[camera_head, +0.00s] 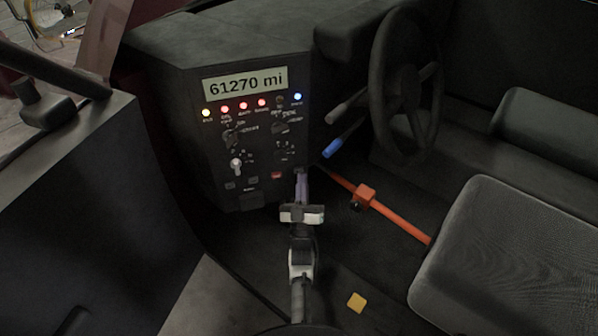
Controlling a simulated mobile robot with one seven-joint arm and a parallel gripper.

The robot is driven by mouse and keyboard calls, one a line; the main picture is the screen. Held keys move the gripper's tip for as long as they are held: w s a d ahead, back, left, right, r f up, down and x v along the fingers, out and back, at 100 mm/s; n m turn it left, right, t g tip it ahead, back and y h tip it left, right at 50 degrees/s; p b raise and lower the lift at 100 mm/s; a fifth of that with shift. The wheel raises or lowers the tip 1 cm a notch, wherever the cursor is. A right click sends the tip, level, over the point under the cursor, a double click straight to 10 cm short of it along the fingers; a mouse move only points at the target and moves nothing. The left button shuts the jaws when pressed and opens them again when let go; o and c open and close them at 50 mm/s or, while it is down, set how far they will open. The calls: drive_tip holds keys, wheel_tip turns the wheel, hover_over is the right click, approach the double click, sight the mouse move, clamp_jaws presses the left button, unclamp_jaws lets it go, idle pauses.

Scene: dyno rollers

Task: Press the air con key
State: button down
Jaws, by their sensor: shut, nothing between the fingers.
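The dark dashboard panel (262,155) faces me at the centre left and carries knobs, lamps and a low row of small keys. A red key (277,175) and dark keys (252,181) show in that row. The labels are too small to read, so I cannot tell which is the air con key. My gripper (301,178) is shut and empty, its fingers pointing at the panel's lower right corner, right of the red key. The fingertips cover part of that corner. I cannot tell whether they touch it.
A steering wheel (406,85) and a blue-tipped lever (332,148) stand right of the panel. An orange bar (400,219) with a block (364,195) lies close right of my gripper. A seat (510,255) fills the lower right. A yellow piece (356,302) lies on the floor.

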drive_tip(key=s+d+p, duration=0.1)
drive_tip(key=s+d, duration=0.1)
drive_tip(key=s, duration=0.3)
drive_tip(key=shift+s+p, duration=0.3)
drive_tip(key=shift+s, duration=0.05)
